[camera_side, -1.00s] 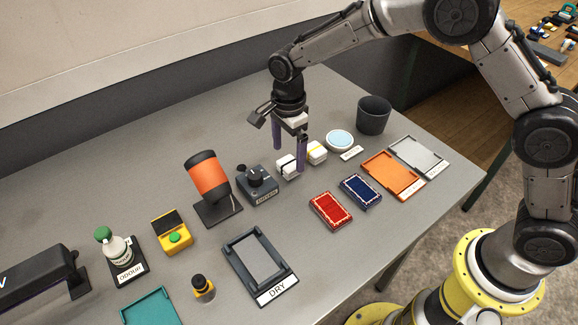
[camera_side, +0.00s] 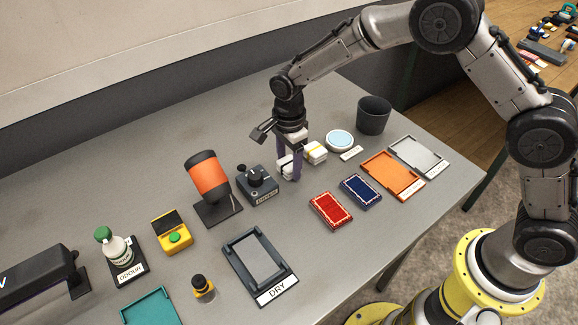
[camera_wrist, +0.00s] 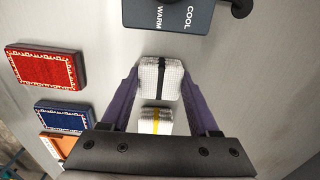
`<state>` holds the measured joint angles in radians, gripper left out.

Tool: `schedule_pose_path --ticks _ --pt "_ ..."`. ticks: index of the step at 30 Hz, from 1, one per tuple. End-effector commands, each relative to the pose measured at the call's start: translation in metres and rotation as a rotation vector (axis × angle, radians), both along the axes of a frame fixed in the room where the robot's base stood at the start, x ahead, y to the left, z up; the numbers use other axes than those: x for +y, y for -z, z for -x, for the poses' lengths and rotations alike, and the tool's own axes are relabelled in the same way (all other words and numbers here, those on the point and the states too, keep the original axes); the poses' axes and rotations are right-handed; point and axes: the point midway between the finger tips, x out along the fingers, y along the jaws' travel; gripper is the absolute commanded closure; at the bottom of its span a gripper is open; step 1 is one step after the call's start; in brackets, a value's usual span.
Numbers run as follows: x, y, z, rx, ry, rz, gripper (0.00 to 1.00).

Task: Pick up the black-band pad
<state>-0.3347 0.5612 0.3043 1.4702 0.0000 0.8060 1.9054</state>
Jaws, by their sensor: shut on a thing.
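The black-band pad (camera_wrist: 153,79) is a white textured block with a black band around its middle. In the wrist view it sits between the two purple fingers of my gripper (camera_wrist: 161,85), which are shut on it. In the side view my gripper (camera_side: 289,170) reaches down over the black-band pad (camera_side: 282,166), and a finger hides part of it. The pad appears to be at table height; I cannot tell any lift. A similar white pad with a yellow band (camera_side: 315,152) lies just to its right, and it shows in the wrist view (camera_wrist: 150,121).
A dark control box (camera_side: 258,186) stands close left of the pad. A blue-topped round dish (camera_side: 340,140) and a dark cup (camera_side: 374,115) stand behind right. The DRY tray (camera_side: 236,243) is front left.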

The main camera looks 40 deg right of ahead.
Motion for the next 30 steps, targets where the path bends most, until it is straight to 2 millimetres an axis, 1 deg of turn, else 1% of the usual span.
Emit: schedule_pose_path --ticks 11,16,19,23,24,28,30 --pt "0.0 -0.003 -0.001 -0.002 0.0 -0.001 0.92" --pt "0.0 -0.017 -0.001 -0.004 0.0 -0.001 0.92" --pt "0.001 -0.033 -0.001 -0.006 0.0 -0.002 0.92" --pt "-0.006 -0.057 0.019 -0.005 0.0 -0.002 0.92" --pt "-0.009 -0.067 0.026 -0.007 0.0 -0.002 0.92" --pt "-0.018 -0.097 0.051 -0.006 0.0 -0.002 0.92" --pt "-0.024 -0.101 0.068 -0.002 0.0 -0.001 0.92"
